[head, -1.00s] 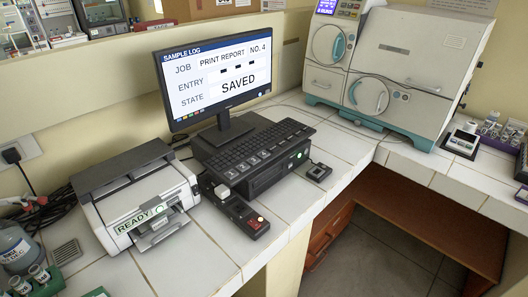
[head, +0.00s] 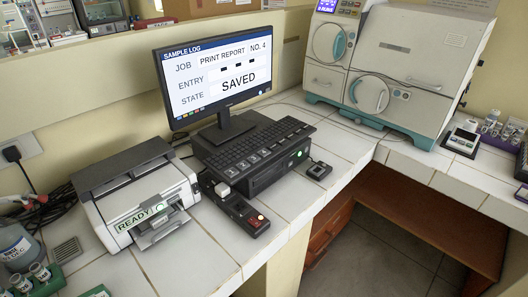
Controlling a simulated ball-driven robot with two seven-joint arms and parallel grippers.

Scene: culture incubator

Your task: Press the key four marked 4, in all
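A black keyboard (head: 262,144) lies on a black desktop unit (head: 270,172) in front of a monitor (head: 218,72). Several larger keys with pale marks (head: 252,158) run along the keyboard's front edge; the marks are too small to read surely, so I cannot tell which is the 4. The monitor reads SAMPLE LOG, JOB PRINT REPORT NO. 4, ENTRY with three dark dashes, STATE SAVED. Neither of my grippers is in view.
A printer (head: 140,196) showing READY stands left of the keyboard. A small black box with a red button (head: 244,212) lies in front of the unit, and a small black device (head: 318,171) to its right. A large incubator (head: 392,65) stands behind right. Tiles between are clear.

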